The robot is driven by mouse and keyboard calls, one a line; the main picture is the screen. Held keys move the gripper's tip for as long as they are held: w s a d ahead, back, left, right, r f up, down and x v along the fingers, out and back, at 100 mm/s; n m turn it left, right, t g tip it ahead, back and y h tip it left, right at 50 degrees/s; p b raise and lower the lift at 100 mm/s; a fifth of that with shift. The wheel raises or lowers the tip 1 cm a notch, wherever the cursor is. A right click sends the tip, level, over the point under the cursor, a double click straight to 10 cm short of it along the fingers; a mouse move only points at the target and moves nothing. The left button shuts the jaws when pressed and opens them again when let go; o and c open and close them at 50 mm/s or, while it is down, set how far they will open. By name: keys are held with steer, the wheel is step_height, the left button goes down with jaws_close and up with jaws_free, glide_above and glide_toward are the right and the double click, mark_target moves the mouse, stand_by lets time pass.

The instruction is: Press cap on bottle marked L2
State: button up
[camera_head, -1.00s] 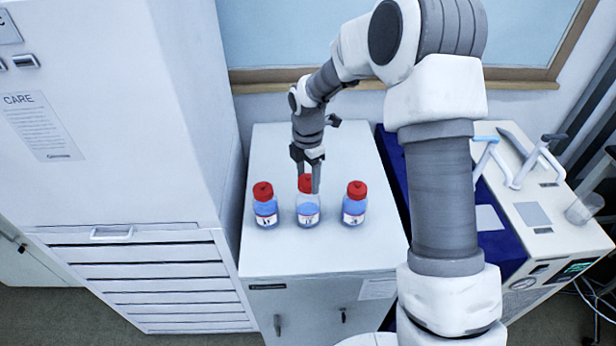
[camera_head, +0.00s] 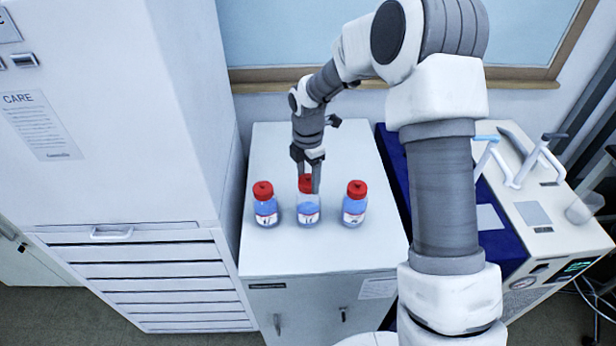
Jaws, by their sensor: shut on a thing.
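Three bottles with blue liquid and white labels stand upright in a row on a white cabinet top. The left bottle (camera_head: 265,210), the middle bottle (camera_head: 308,212) and the right bottle (camera_head: 354,209) each have a red cap. The label marks are too small to read, so I cannot tell which is L2. My gripper (camera_head: 308,186) points down over the middle bottle and is shut on its red cap (camera_head: 303,183). The fingers partly hide this cap, and I cannot tell how firmly it sits on the neck.
The white cabinet top (camera_head: 335,255) is clear in front of and behind the bottles. A tall white cabinet (camera_head: 120,110) stands close on the left. A blue surface (camera_head: 492,243) and a white bench instrument (camera_head: 540,212) are on the right, beyond my arm.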

steer(key=o, duration=1.4)
steer(key=shift+r+p, duration=2.55)
steer(key=shift+r, duration=1)
jaws_close()
steer(key=shift+f, duration=0.2)
